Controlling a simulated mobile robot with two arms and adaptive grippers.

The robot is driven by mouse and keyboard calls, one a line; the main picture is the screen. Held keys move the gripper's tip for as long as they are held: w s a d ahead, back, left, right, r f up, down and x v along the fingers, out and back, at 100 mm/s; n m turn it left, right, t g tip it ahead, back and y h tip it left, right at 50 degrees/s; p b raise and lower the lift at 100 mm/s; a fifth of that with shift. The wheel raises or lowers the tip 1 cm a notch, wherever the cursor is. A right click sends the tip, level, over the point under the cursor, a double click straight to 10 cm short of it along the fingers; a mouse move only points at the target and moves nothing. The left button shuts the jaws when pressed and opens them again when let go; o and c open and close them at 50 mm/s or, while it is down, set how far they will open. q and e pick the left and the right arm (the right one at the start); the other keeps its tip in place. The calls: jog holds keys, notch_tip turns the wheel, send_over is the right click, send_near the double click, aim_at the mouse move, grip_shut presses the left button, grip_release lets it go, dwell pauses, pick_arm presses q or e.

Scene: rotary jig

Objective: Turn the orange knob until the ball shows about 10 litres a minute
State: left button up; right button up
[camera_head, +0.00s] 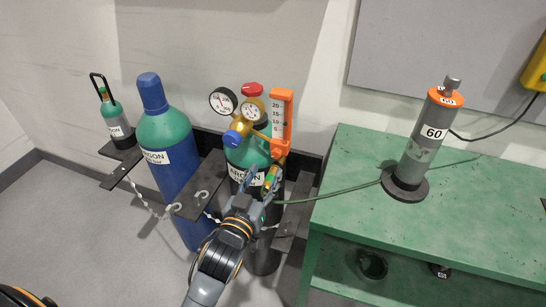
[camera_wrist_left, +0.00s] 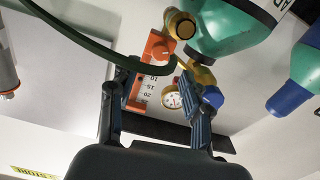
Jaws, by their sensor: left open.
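The flowmeter (camera_head: 282,118) has an orange frame and a white scale marked 10, 15 and 20; it shows upside down in the left wrist view (camera_wrist_left: 148,88). I cannot make out its ball. The orange knob (camera_wrist_left: 158,47) is at the flowmeter's lower end, seen in the left wrist view beyond the fingers. My left gripper (camera_head: 262,180) is open, just below the flowmeter and in front of the dark cylinder with a green shoulder. In the left wrist view its fingers (camera_wrist_left: 157,78) are spread, with the flowmeter scale and a gauge showing between them. My right gripper is not in view.
Two round gauges (camera_head: 223,100), a blue knob (camera_head: 234,138) and a red cap (camera_head: 252,89) crowd the regulator. A green hose (camera_head: 335,191) runs right. A blue cylinder (camera_head: 170,175) stands left; a green bench (camera_head: 350,225) with a grey upright cylinder (camera_head: 420,150) stands right.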

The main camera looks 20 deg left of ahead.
aim_at(275, 155)
pick_arm(q)
jog(key=w, duration=0.6)
jog(key=shift+w+d, duration=0.1)
jog(key=shift+w, duration=0.15)
grip_shut()
jog(key=shift+r+m+p, duration=0.2)
jog(key=shift+m+p, duration=0.4)
jog(key=shift+p, duration=0.35)
jog(key=shift+f+m, duration=0.1)
jog(key=shift+m, duration=0.3)
jog(key=shift+f, duration=0.1)
